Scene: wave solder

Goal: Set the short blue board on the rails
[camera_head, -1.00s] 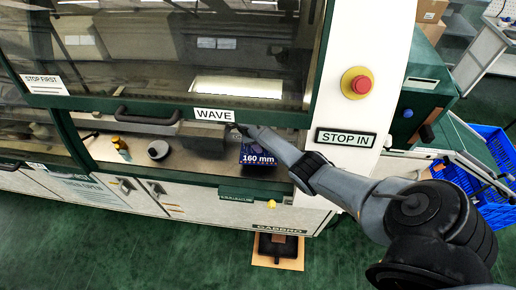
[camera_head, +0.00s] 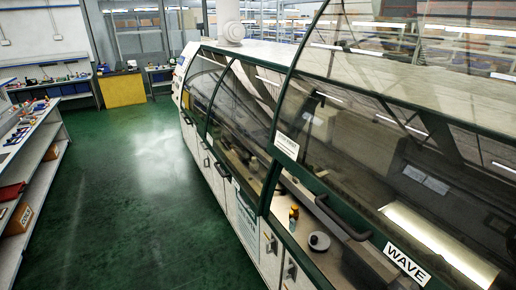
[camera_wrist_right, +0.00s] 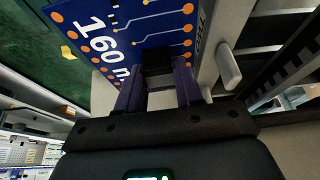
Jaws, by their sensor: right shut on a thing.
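In the right wrist view, the blue board (camera_wrist_right: 150,22) has orange dots, white traces and a partly visible "160 m" marking. In the head view neither gripper nor the board is seen. The wave solder machine (camera_head: 400,110) with its WAVE label runs along the right side there.
A small bottle (camera_head: 294,213) and a round grey cup (camera_head: 319,241) stand on the machine's ledge. A dark handle (camera_head: 340,222) crosses the hood's lower edge. A shelf bench (camera_head: 45,150) stands at the left. The green floor (camera_head: 130,190) between is clear.

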